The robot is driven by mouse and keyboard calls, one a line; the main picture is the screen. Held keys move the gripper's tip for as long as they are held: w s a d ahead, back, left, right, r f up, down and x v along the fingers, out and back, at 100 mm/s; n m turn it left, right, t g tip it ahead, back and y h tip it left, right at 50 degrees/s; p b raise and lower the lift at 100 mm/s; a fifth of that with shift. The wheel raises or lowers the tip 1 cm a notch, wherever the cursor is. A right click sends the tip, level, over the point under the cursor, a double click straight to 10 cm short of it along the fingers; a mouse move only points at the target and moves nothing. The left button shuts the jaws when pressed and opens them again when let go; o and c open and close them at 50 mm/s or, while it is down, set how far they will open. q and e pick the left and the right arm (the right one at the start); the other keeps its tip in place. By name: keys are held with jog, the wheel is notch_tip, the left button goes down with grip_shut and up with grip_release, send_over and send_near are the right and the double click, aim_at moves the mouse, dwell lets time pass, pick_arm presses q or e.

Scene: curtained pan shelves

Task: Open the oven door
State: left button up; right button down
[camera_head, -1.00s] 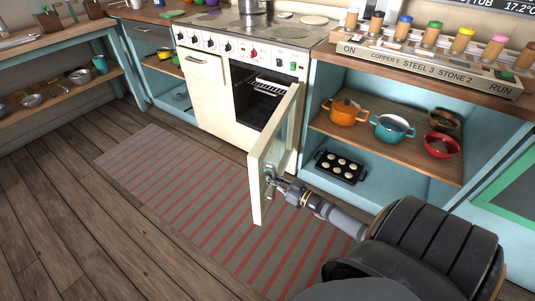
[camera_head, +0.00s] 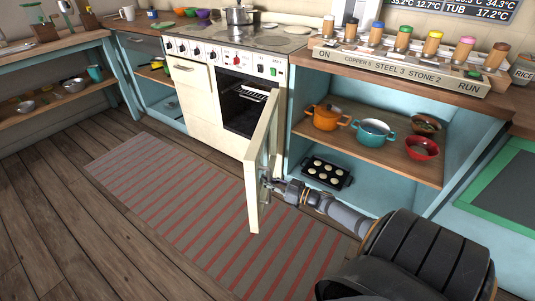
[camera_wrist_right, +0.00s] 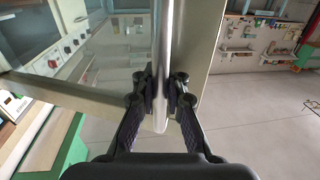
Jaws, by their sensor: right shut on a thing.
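The oven door (camera_head: 252,197) is cream with a glass pane. It stands swung out on its right-hand side, well away from the stove front, in the head view. The dark oven cavity (camera_head: 245,112) with a wire rack shows behind it. My right gripper (camera_head: 268,184) is at the outer face of the door. In the right wrist view the fingers (camera_wrist_right: 163,90) are shut around the metal bar handle (camera_wrist_right: 163,60), which runs along the door. My left gripper is not in view.
A blue shelf unit right of the stove holds an orange pot (camera_head: 326,117), a teal pot (camera_head: 372,131), a red bowl (camera_head: 421,147) and a muffin tray (camera_head: 325,172). A striped rug (camera_head: 180,190) lies on the floor. The floor at left is clear.

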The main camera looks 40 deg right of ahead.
jog(key=c, duration=1.7)
grip_release()
jog(key=shift+s+a+f, duration=0.2)
jog(key=shift+a, duration=0.05)
jog(key=shift+o, duration=0.2)
jog(key=shift+r, duration=0.15)
jog(key=shift+w+d, duration=0.1)
jog(key=v, duration=1.2)
